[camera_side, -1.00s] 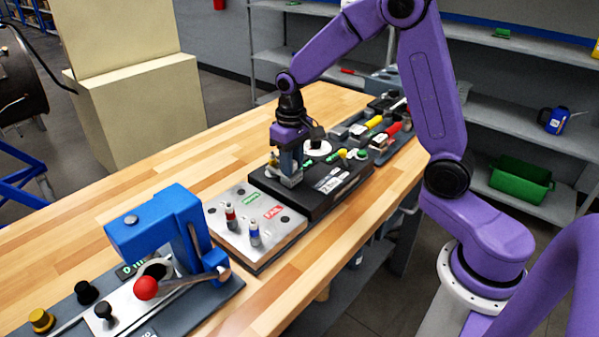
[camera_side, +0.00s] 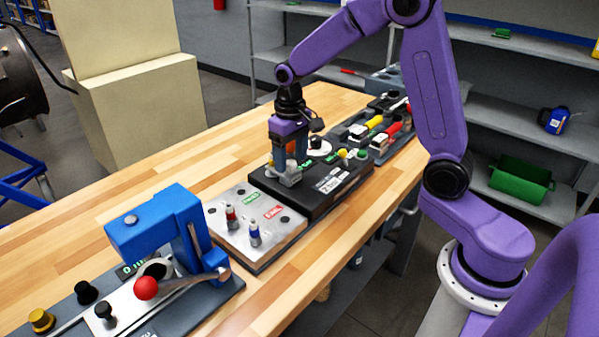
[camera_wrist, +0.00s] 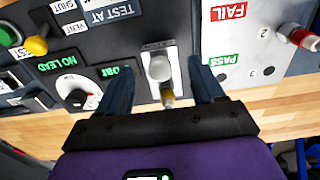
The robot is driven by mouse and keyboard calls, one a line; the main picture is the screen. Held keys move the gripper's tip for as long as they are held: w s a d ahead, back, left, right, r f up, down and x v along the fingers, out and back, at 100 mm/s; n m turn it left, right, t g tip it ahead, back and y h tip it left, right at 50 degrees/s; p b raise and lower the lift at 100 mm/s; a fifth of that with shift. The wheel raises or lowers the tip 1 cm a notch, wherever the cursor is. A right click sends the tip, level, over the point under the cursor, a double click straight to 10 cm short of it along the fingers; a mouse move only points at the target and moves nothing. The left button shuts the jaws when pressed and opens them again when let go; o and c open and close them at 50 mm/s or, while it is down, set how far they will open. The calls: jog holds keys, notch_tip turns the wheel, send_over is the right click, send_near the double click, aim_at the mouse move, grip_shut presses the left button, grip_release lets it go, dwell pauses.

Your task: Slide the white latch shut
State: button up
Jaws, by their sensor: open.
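In the wrist view, a pale latch with a rounded grey-white knob (camera_wrist: 160,68) sits on a narrow white plate set in a black panel (camera_wrist: 112,38). A small gold piece (camera_wrist: 168,98) shows just below the knob. My gripper (camera_wrist: 162,76) is open, with one dark finger on each side of the knob and a visible gap to both. In the side view, my gripper (camera_side: 285,168) points down at the near-left end of the black panel (camera_side: 325,190). The latch is largely hidden by the fingers there. I cannot tell whether the fingertips touch the panel.
A steel plate (camera_side: 225,213) with PASS and FAIL labels and two small plugs adjoins the panel. A white dial with a black knob (camera_wrist: 75,96) and a yellow lever (camera_wrist: 37,45) are close by. A blue press (camera_side: 155,230) stands front left. Bare wood lies behind.

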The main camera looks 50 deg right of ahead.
jog(key=shift+r, duration=2.65)
jog(key=s+a+n, duration=0.3)
jog(key=s, duration=0.4)
jog(key=s+a+n, duration=0.3)
jog(key=s+a, duration=0.1)
jog(key=s, duration=0.3)
jog(key=s+d+f+n, duration=0.2)
jog(key=s+n, duration=0.4)
jog(key=s, duration=1)
jog(key=shift+n, duration=0.3)
